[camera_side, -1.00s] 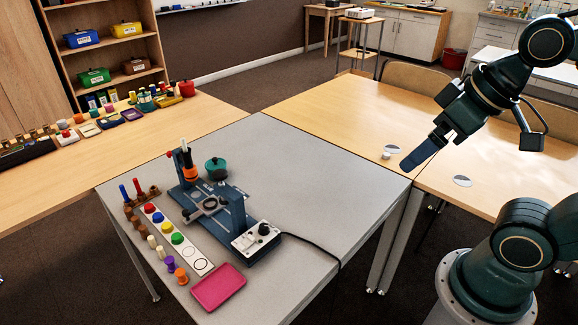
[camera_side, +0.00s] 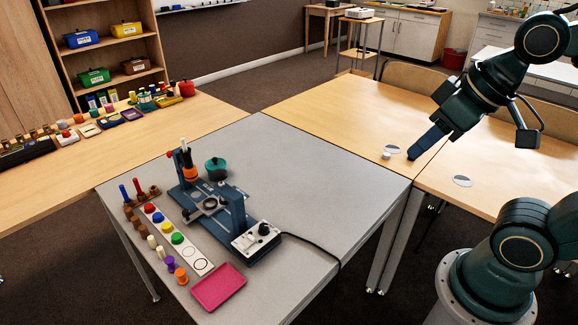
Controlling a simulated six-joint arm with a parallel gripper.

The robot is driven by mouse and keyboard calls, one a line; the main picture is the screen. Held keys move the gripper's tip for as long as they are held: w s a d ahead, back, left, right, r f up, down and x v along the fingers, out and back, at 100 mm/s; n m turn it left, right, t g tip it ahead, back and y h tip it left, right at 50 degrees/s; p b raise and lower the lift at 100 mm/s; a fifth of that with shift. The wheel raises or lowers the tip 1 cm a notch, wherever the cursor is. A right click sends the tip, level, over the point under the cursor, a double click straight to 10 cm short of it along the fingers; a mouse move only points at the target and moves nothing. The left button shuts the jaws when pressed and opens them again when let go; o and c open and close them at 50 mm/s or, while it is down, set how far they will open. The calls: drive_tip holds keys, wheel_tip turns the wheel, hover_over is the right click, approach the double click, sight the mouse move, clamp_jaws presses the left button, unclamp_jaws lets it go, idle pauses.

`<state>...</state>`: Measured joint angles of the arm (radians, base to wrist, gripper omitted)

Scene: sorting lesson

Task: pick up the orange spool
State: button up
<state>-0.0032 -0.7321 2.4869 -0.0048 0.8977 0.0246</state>
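The orange spool (camera_side: 181,276) stands upright on the grey table (camera_side: 310,190), at the front end of a row of small coloured pieces, left of the pink tray. A purple piece (camera_side: 170,264) stands just behind it. Another orange part (camera_side: 190,173) sits on the blue device, under a dark and white top. My gripper (camera_side: 414,154) is far to the right of the spool, in the air, and touches nothing that I can see. Its blue fingers overlap in this view, so their opening is hidden.
A white strip (camera_side: 204,266) with coloured discs lies beside the row. The blue device (camera_side: 230,218) with a teal pot (camera_side: 215,168) stands behind it, its black cable running right. The pink tray (camera_side: 219,288) lies at the front. The table's right part is mostly clear.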

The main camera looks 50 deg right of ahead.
drive_tip(key=w+a+f+m+g+y, duration=0.15)
drive_tip(key=w+a+m, duration=0.4)
drive_tip(key=w, duration=0.65)
drive_tip(key=w+a+f+m+g+y, duration=0.15)
drive_tip(key=w+a+m, duration=0.25)
drive_tip(key=w+a, duration=0.55)
drive_tip(key=w+a+f+m+g, duration=0.1)
drive_tip(key=w+a+f+m, duration=0.3)
drive_tip(key=f, duration=0.7)
drive_tip(key=w+a+f+m+g+y, duration=0.1)
drive_tip(key=w+a+f+m, duration=0.4)
drive_tip(key=w+f, duration=0.5)
drive_tip(key=a+f, duration=0.1)
drive_tip(key=a, duration=0.1)
drive_tip(key=shift+a+y, duration=0.3)
drive_tip(key=shift+a, duration=0.1)
drive_tip(key=shift+f, duration=0.1)
approach(180, 273)
drive_tip(key=shift+x, duration=2.5)
drive_tip(key=shift+w, duration=0.1)
drive_tip(key=shift+f, duration=0.1)
